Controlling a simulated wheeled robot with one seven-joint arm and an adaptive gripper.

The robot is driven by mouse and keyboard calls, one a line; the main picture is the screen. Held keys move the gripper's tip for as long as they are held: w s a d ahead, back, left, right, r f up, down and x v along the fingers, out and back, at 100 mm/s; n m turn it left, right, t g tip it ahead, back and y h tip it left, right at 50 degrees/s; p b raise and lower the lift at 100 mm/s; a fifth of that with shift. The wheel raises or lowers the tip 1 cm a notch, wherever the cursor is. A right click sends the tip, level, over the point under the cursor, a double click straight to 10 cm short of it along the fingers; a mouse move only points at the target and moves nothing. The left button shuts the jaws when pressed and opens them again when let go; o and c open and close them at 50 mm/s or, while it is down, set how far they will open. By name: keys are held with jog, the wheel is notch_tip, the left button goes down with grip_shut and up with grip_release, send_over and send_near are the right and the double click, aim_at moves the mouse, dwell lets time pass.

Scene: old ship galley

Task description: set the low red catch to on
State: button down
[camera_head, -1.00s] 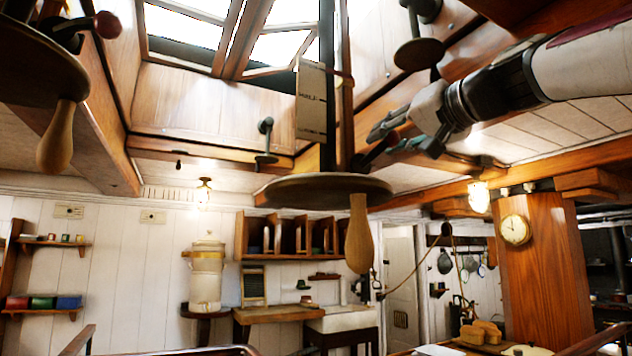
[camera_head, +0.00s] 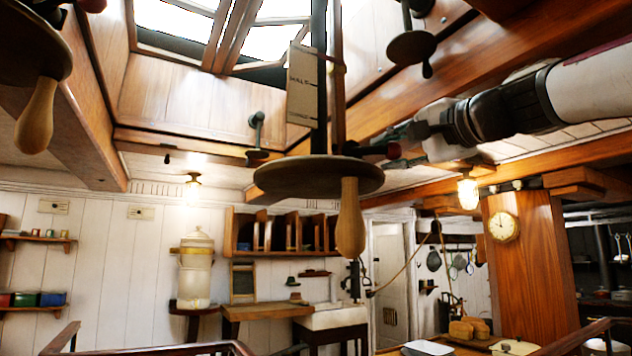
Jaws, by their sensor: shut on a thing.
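The low red catch (camera_head: 374,149) is a short dark lever with a reddish part, just above the right side of a hanging round wooden disc (camera_head: 290,180). It sticks out to the right from beside the dark upright post and lies about level. My gripper (camera_head: 394,150) reaches in from the right and is shut on the catch's outer end. The fingers hide most of that end. The disc has a pale wooden handle (camera_head: 350,222) hanging below it. Any on or off marking at the catch is too small to read.
Another disc with a wooden handle (camera_head: 40,117) hangs at the upper left, with a red knob (camera_head: 93,4) near it. A paper tag (camera_head: 302,84) hangs by the post. A ceiling beam (camera_head: 490,70) runs close to my arm. A lit lamp (camera_head: 468,192) hangs below my arm.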

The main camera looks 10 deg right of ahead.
jog(key=shift+f+m, duration=0.25)
jog(key=shift+m, duration=0.05)
dwell(0.4)
jog(key=c, duration=1.2)
grip_release()
jog(key=v, duration=1.2)
